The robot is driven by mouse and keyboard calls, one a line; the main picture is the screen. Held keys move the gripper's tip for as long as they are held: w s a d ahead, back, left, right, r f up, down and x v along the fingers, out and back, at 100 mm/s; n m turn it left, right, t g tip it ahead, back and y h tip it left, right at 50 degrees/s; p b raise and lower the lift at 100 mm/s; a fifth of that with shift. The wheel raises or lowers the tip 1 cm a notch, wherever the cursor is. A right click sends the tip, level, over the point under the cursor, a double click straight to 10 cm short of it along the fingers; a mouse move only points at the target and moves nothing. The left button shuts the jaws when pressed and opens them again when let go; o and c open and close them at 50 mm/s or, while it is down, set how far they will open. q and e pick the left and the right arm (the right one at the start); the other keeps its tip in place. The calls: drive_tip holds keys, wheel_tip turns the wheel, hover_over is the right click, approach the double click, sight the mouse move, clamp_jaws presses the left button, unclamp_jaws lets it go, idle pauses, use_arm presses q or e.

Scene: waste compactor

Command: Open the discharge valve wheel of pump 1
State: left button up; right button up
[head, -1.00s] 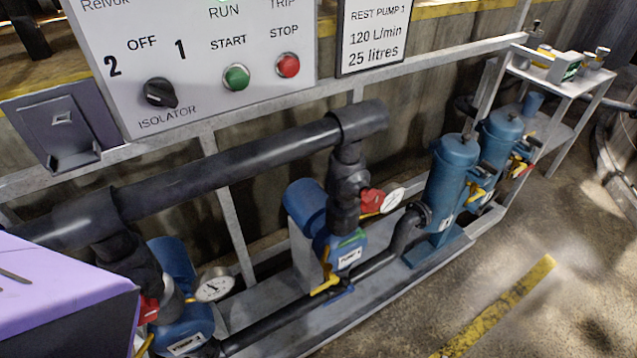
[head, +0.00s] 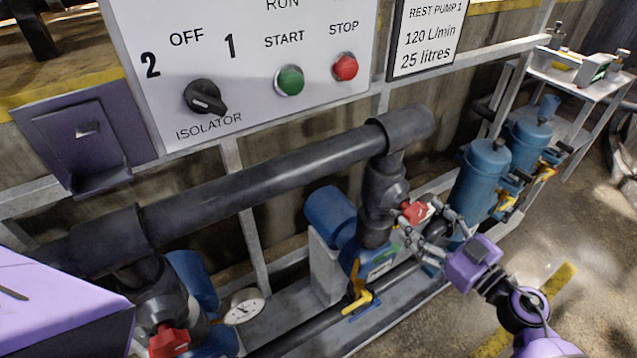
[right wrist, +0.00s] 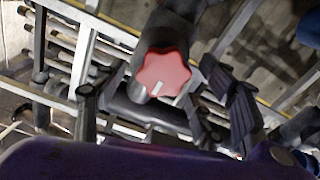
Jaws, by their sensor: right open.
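A red lobed valve wheel (head: 417,212) sits on the dark vertical pipe above the middle blue pump (head: 381,262), whose label is too small to read surely. My right gripper (head: 424,226) is open in front of this wheel and partly covers it. In the right wrist view the red wheel (right wrist: 165,74) shows between the spread fingers of my right gripper (right wrist: 147,80), with a pale mark on its face. I cannot tell whether a finger touches it. A second red wheel (head: 169,341) is on the pump at lower left. My left gripper is not in view.
A control panel (head: 245,60) with an isolator knob (head: 205,97), green start button (head: 289,81) and red stop button (head: 345,67) stands above the thick dark pipe (head: 260,178). A yellow lever (head: 358,297) is below the middle pump. Blue canisters (head: 480,185) stand to the right.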

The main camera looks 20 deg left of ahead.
drive_tip(key=shift+x, duration=1.1)
drive_tip(key=shift+w+a, duration=0.1)
drive_tip(key=shift+a, duration=0.1)
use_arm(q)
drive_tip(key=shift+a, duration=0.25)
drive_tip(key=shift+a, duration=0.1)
use_arm(e)
drive_tip(key=c, duration=1.1)
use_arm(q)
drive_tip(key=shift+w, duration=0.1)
use_arm(e)
drive_tip(key=shift+w, duration=0.1)
